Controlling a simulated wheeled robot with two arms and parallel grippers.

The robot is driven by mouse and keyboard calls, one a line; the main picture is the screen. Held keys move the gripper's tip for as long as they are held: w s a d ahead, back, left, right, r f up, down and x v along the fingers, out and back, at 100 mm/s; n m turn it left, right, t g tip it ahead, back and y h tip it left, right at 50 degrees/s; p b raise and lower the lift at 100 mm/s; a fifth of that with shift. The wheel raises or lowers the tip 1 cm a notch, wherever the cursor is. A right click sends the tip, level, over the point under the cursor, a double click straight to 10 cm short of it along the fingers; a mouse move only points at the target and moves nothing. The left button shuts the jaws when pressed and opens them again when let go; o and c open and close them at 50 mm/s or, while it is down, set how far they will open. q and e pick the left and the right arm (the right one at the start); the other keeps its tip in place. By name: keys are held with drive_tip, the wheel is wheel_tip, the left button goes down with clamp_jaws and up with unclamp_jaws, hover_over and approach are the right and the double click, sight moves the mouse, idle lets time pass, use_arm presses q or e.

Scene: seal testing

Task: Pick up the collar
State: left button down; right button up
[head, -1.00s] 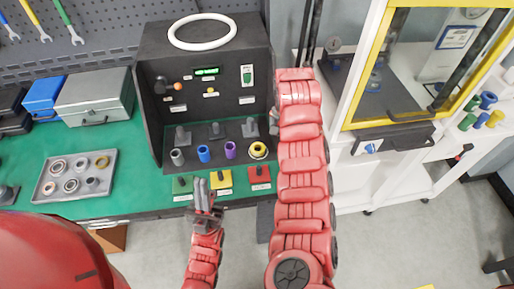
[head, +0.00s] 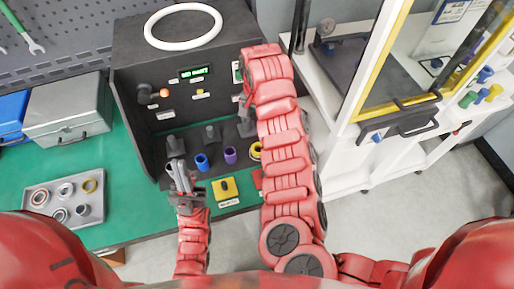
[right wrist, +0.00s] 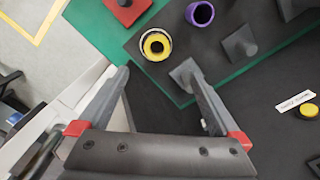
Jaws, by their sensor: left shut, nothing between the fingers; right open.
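No single part is marked as the collar. Small ring-shaped parts stand in a row in the black test station: a blue one (head: 202,162), a purple one (head: 231,155) and a yellow one with a pale outer ring (head: 255,151), partly hidden by my right arm. The right wrist view shows the yellow one (right wrist: 156,45) just beyond the fingers and the purple one (right wrist: 200,13) at the top. My right gripper (right wrist: 158,75) is open and empty, apart from them. My left gripper (head: 178,175) is shut and empty at the station's front left.
A grey tray (head: 48,191) with several rings lies on the green bench at left. A large white ring (head: 151,31) lies on the station top. Dark posts (right wrist: 183,75) stand behind the ring row. A yellow pad (head: 226,190) lies in front.

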drive_tip(key=b, duration=0.1)
hover_over(259, 152)
wheel_tip(259, 152, down, 6)
drive_tip(key=shift+w+a+f+p, duration=0.1)
drive_tip(key=shift+a+f+p, duration=0.15)
drive_tip(key=shift+f, duration=0.25)
drive_tip(key=shift+w+a+f+p, duration=0.1)
drive_tip(key=shift+a+f+p, duration=0.1)
drive_tip(key=shift+f, duration=0.6)
drive_tip(key=shift+s+d+f+p, duration=0.2)
drive_tip(key=shift+f+p, duration=0.25)
drive_tip(key=f+p, duration=0.1)
drive_tip(key=f, duration=0.2)
drive_tip(key=shift+d+f, duration=0.2)
drive_tip(key=shift+f, duration=0.6)
clamp_jaws()
